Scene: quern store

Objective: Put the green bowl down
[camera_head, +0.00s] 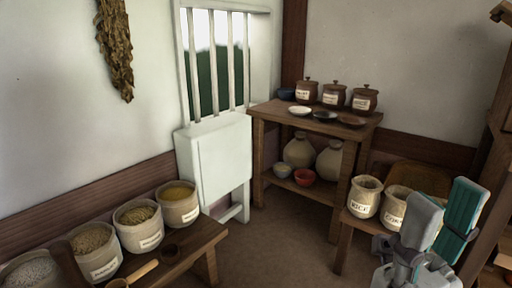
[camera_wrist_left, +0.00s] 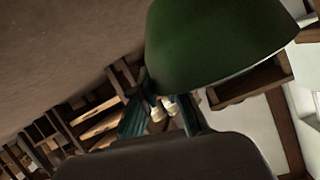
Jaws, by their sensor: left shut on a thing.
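The green bowl (camera_wrist_left: 215,45) fills the upper middle of the left wrist view, its curved outer side toward the camera and its pale rim edge at the lower right. My left gripper (camera_wrist_left: 160,112) is shut on it; the bowl hides part of the fingers, and only teal parts and pale tips show below it. Neither the bowl nor my left gripper shows in the head view. My right gripper (camera_head: 443,222) is at the lower right of the head view, its grey and teal fingers apart with nothing seen between them.
A wooden table (camera_head: 262,112) in the corner holds lidded brown jars (camera_head: 332,96) and small dishes, with a red bowl (camera_head: 304,177) on its lower shelf. A low bench (camera_head: 212,232) at left carries several sacks of grain (camera_head: 178,204). Labelled sacks (camera_head: 365,197) stand at right.

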